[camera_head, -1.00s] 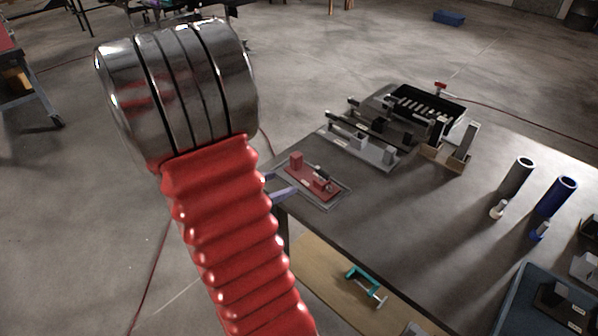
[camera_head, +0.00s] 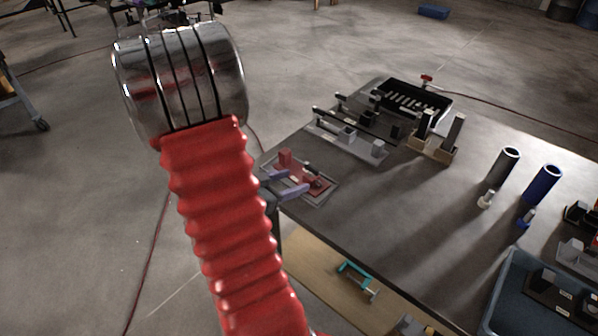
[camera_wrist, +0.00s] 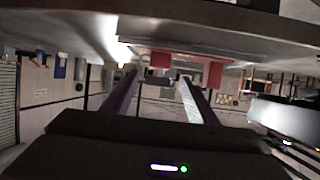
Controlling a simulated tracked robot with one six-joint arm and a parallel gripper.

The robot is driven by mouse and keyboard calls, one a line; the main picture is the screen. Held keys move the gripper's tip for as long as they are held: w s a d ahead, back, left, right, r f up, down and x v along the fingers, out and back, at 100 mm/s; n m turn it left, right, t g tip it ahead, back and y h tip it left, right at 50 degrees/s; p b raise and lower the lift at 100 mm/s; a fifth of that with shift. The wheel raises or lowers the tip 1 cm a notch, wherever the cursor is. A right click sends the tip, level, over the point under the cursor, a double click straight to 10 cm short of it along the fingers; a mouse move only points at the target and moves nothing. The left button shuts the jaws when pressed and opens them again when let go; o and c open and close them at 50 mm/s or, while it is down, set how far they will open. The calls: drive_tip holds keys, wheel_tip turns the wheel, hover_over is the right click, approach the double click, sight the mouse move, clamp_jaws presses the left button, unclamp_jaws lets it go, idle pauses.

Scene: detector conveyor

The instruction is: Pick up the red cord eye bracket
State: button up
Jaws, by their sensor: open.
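The red cord eye bracket (camera_head: 285,159) appears as red blocks on a flat tray at the table's left corner. Small dark and metallic parts sit at its right end. In the wrist view, which looks upside down, its red blocks (camera_wrist: 213,72) hang from the table surface at the top. My gripper (camera_head: 285,183) is open, its two purple fingers at the near side of the bracket and overlapping part of it. In the wrist view the fingers (camera_wrist: 157,78) are spread with nothing held between them. I cannot tell whether they touch the bracket.
The grey table (camera_head: 400,215) carries grey and black fixtures and a black bin (camera_head: 446,107) behind the bracket. A dark tube (camera_head: 503,168), a blue tube (camera_head: 540,191) and a blue tray (camera_head: 508,285) stand right. A teal-handled part (camera_head: 355,272) lies on a lower tan shelf.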

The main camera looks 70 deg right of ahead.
sight(309, 177)
drive_tip(key=shift+x, duration=2.05)
drive_tip(key=shift+x, duration=2.6)
drive_tip(key=shift+a+f, duration=0.1)
drive_tip(key=shift+f, duration=0.05)
drive_tip(key=shift+c, duration=0.7)
clamp_jaws()
